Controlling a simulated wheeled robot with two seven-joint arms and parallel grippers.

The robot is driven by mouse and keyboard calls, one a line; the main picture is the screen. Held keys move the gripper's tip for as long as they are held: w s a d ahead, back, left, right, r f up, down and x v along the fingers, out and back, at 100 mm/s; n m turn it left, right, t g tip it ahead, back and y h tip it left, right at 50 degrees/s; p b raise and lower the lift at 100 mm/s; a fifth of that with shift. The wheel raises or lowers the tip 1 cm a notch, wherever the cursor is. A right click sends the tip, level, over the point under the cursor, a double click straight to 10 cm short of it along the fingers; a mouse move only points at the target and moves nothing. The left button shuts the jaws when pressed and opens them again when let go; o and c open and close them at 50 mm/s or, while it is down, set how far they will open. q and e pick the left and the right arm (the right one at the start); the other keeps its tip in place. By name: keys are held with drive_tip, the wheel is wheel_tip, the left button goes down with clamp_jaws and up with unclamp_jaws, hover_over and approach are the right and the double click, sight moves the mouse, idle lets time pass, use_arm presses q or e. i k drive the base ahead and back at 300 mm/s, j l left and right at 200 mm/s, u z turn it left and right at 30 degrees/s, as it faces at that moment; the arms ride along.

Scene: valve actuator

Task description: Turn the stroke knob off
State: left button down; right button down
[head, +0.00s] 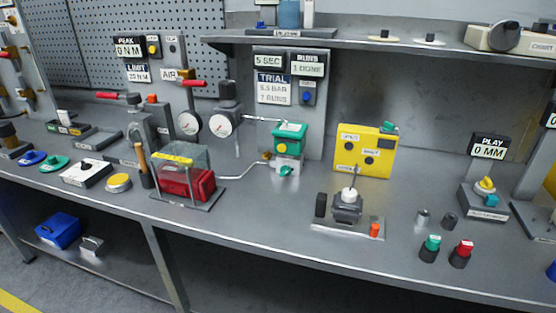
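A yellow control box (376,134) stands at the back of the bench, right of centre. Its face has several dark round knobs, among them one at the upper left (352,144) and one lower down (369,160). Small white labels sit beside them, too small to read with certainty, so I cannot tell which is the stroke knob or how it is set. A grey device with a white top (348,207) stands in front, partly covering the box's lower edge. Neither of my grippers is in view.
A green-topped valve (290,137) stands left of the box. A "PLAY 0 MM" sign (488,147) and a yellow knob (485,185) are at right. Green (430,247) and red (462,254) buttons stand near the front edge. A shelf (400,47) overhangs the back.

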sight(285, 169)
drive_tip(key=i+j, duration=0.8)
drive_tip(key=i, duration=0.15)
drive_tip(key=i+l+z, duration=0.05)
